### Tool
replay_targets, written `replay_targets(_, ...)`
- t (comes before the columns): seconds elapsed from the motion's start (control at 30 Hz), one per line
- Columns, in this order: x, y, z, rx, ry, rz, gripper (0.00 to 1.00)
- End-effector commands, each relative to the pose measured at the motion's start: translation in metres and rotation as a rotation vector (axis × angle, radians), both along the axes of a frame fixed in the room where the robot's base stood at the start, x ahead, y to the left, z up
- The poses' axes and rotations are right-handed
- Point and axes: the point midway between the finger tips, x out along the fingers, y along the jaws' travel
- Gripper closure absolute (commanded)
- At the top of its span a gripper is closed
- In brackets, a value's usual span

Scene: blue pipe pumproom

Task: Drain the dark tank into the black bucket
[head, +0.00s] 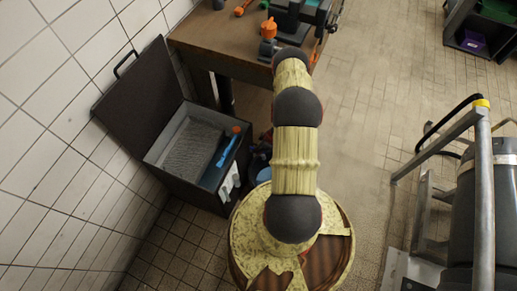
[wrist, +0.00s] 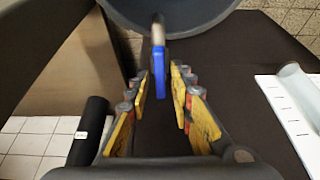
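My gripper (wrist: 160,76) shows in the wrist view with its yellow-padded fingers apart. A blue lever (wrist: 159,82) with a metal stem hangs between the fingertips, with a narrow gap visible on each side. The lever's upper end meets a large dark grey rounded body (wrist: 180,17) at the top of the wrist view. This may be the tank; only its lower part shows. In the head view my arm reaches toward the brown bench (head: 222,52) and my gripper cannot be made out clearly. I cannot identify the black bucket in either view.
An open dark case (head: 181,183) stands on the tiled floor by the left wall. A metal-framed cart (head: 484,190) stands at the right. In the wrist view a white panel (wrist: 285,115) lies at the right and a black cylinder (wrist: 90,130) at the left. Floor between bench and cart is clear.

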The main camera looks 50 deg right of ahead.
Motion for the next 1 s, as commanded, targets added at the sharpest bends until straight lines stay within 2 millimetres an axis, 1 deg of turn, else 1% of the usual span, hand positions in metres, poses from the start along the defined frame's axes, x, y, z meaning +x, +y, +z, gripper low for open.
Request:
replay_targets(0.03,-0.0001,0.0,0.0,0.0,0.0,0.0,0.82)
replay_targets(0.37,-0.0002,0.0001,0.0001,0.0,0.0,0.0,1.0)
replay_targets(0.77,-0.0003,0.0003,-0.0001,0.0,0.0,-0.005,1.0)
replay_targets(1.0,-0.0005,0.0013,0.0,0.0,0.0,-0.079,1.0)
